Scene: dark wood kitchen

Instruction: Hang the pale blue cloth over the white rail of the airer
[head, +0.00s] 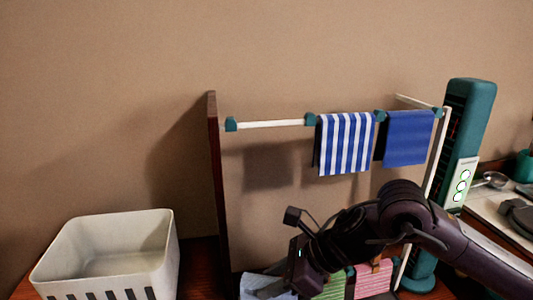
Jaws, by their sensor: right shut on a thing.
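The airer has a white upper rail (270,124) with a bare stretch at its left, between two teal clips. The pale blue cloth (262,287) shows at the bottom edge, well below that rail, and is partly cut off by the frame. My right gripper (303,278) reaches in from the right, pointing down at the cloth's right side. It is shut on the pale blue cloth; its fingertips are mostly hidden. My left gripper is not in view.
A blue-and-white striped cloth (346,143) and a dark blue cloth (408,138) hang on the upper rail. Green-striped (335,287) and pink-striped (373,279) cloths are lower down. A dark wooden side post (215,180), white basket (110,255) and teal tower (468,120) stand around.

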